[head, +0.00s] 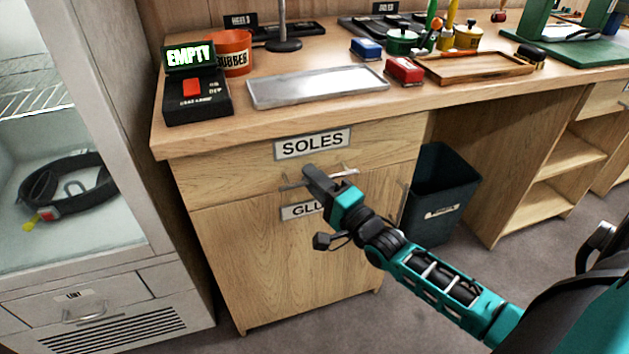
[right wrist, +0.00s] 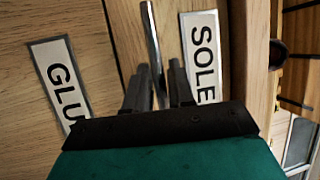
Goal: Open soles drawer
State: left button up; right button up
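The soles drawer (head: 225,178) is a shut wooden drawer under the workbench top, with a white SOLES label (head: 312,143). The label also shows in the right wrist view (right wrist: 202,55). Its metal bar handle (head: 292,187) runs below the label. My right gripper (head: 312,175) is at the handle. In the right wrist view the handle (right wrist: 151,40) passes between its two dark fingers (right wrist: 160,75), with a small gap left, so the fingers look open around it. Part of the handle is hidden behind the gripper. My left gripper is not in view.
A GLUE-type label (head: 299,211) marks the cabinet door below, partly hidden by my arm. A dark bin (head: 440,200) stands right of the cabinet. A glass-fronted cabinet (head: 120,130) stands at left. The bench top carries a metal tray (head: 318,86) and a black EMPTY-display box (head: 196,98).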

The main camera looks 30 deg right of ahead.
grip_shut()
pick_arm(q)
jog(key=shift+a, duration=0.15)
pick_arm(e)
jog(key=shift+s, duration=0.1)
